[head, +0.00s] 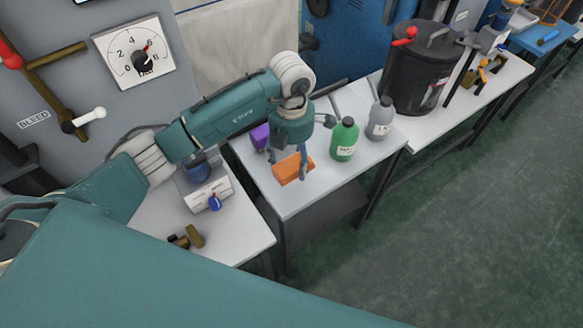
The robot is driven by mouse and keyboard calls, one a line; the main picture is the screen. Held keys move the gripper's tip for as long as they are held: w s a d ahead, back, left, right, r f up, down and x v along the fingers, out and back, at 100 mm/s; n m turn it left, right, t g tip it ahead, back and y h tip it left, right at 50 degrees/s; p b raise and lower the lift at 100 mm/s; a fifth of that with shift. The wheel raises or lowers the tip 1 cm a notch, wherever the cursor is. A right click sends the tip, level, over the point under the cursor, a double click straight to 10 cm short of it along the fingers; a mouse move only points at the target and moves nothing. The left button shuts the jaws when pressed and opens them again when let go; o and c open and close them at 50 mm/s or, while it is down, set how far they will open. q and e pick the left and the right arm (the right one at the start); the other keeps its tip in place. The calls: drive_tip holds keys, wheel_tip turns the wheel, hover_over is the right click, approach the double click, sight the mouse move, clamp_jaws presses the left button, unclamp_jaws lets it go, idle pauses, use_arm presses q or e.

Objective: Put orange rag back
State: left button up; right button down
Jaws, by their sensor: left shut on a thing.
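The orange rag (287,169) is a small orange block-like piece over the near left part of the middle white table. My left gripper (289,170) points down from above with its fingers on either side of the rag, shut on it. I cannot tell whether the rag touches the table top or is just above it. My right gripper does not show.
A purple thing (260,136) stands behind the rag. A green bottle (344,140) and a grey bottle (380,119) stand to its right. A black bin (420,70) is on the table further right. The front of the middle table (300,203) is bare.

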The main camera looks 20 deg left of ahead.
sight(291, 169)
use_arm(q)
wheel_tip(291, 169, down, 4)
drive_tip(key=shift+r, duration=0.1)
drive_tip(key=shift+f, duration=0.35)
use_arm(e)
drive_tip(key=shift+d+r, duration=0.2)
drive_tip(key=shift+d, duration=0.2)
use_arm(q)
drive_tip(key=o, duration=0.6)
drive_tip(key=shift+f, duration=0.15)
drive_tip(key=o, duration=0.4)
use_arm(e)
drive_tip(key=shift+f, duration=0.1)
